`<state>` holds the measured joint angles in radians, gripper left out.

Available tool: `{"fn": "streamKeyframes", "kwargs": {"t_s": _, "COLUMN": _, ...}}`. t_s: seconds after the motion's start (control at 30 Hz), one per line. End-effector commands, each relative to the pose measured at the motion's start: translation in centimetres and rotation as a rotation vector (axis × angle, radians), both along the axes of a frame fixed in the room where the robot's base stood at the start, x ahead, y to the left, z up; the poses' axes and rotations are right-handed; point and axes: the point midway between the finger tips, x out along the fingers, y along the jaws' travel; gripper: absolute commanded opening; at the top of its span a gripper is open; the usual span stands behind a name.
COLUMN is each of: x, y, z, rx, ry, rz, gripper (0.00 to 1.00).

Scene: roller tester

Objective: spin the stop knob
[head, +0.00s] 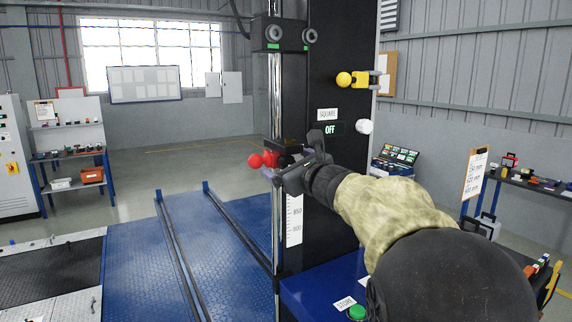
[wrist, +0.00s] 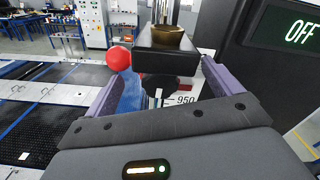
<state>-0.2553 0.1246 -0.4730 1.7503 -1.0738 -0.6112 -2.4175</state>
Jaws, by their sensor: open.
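My gripper (head: 279,171) is at the black column, beside a red part with a red ball. In the wrist view my gripper (wrist: 158,84) is open, with a purple-grey finger on each side. A small dark round knob (wrist: 160,87), which looks like the stop knob, shows between the fingers under a black block (wrist: 165,62). I see no finger touching it. The red ball (wrist: 119,58) is just left of the block; it also shows in the head view (head: 255,161). In the head view the knob is hidden behind my gripper.
A scale strip (head: 294,222) runs down the column below my gripper. An OFF display (head: 334,128), a white knob (head: 364,126) and a yellow ball (head: 344,79) are to the right. A green button (head: 356,312) is low at the front. The blue platform (head: 160,260) at left is clear.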

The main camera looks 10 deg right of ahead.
Motion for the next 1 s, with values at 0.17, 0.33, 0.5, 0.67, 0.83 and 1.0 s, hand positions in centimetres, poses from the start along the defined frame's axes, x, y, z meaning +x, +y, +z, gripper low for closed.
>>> {"fn": "streamKeyframes", "kwargs": {"t_s": 0.17, "x": -1.2, "y": -0.5, "z": -0.1, "rx": 0.001, "ry": -0.002, "rz": -0.001, "gripper": 0.91}}
{"fn": "streamKeyframes", "kwargs": {"t_s": 0.33, "x": -2.2, "y": -0.8, "z": -0.1, "rx": 0.002, "ry": -0.002, "rz": -0.001, "gripper": 0.91}}
{"fn": "streamKeyframes", "kwargs": {"t_s": 0.5, "x": -3.3, "y": -1.1, "z": 0.0, "rx": 0.003, "ry": -0.002, "rz": -0.001, "gripper": 0.91}}
{"fn": "streamKeyframes", "kwargs": {"t_s": 0.67, "x": -4.2, "y": -1.4, "z": 0.0, "rx": 0.002, "ry": -0.002, "rz": -0.001, "gripper": 0.91}}
{"fn": "streamKeyframes", "kwargs": {"t_s": 0.83, "x": -5.2, "y": -1.7, "z": 0.0, "rx": 0.001, "ry": -0.001, "rz": -0.002, "gripper": 0.91}}
{"fn": "streamKeyframes", "kwargs": {"t_s": 1.0, "x": -5.3, "y": -1.7, "z": 0.0, "rx": 0.001, "ry": 0.000, "rz": -0.001, "gripper": 0.91}}
